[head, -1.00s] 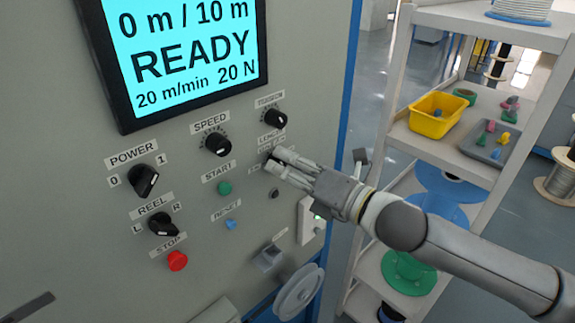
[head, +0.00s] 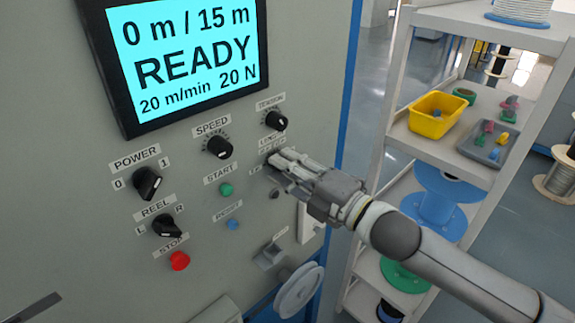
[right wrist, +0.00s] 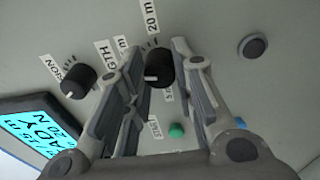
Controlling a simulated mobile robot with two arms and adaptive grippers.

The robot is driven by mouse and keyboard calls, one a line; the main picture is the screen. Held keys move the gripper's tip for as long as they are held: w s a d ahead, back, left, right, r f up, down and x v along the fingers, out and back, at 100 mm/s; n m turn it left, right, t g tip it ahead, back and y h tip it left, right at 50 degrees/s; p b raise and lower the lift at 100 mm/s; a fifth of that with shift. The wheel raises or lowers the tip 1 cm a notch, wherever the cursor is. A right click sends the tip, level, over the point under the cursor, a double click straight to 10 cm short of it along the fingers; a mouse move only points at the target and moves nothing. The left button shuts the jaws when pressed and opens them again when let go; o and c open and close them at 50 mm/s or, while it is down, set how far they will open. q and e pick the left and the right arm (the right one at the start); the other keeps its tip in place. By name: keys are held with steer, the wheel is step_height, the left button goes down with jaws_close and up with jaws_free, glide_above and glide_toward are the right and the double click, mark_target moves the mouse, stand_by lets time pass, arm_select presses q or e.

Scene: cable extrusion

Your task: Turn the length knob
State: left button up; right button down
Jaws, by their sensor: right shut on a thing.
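The length knob (right wrist: 160,68) is a black dial with a white pointer mark, seen in the right wrist view between my fingers. My right gripper (head: 275,159) is shut on it at the panel, and its fingers largely hide the knob in the head view. The gripper also shows in the right wrist view (right wrist: 158,75), one finger on each side of the knob. The screen (head: 190,55) reads 0 m / 15 m, READY, 20 m/min, 20 N. My left gripper is not in view.
The tension knob (head: 276,120) sits just above my gripper and the speed knob (head: 219,147) to its left. The green start button (head: 226,189), blue reset button (head: 233,225) and red stop button (head: 179,261) are nearby. A shelf (head: 470,155) with a yellow bin stands at right.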

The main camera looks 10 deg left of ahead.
steer(key=shift+s+a+f+m+t+h+p, duration=0.1)
steer(key=shift+m+t+h+p, duration=0.25)
steer(key=shift+m+p, duration=2.35)
steer(key=shift+s+f+m+t+h+b, duration=0.2)
steer(key=shift+m+t, duration=0.25)
steer(key=shift+m, duration=5.15)
steer(key=shift+w, duration=0.15)
steer(key=c, duration=1.2)
jaws_free()
steer(key=shift+r, duration=0.15)
steer(key=v, duration=1.2)
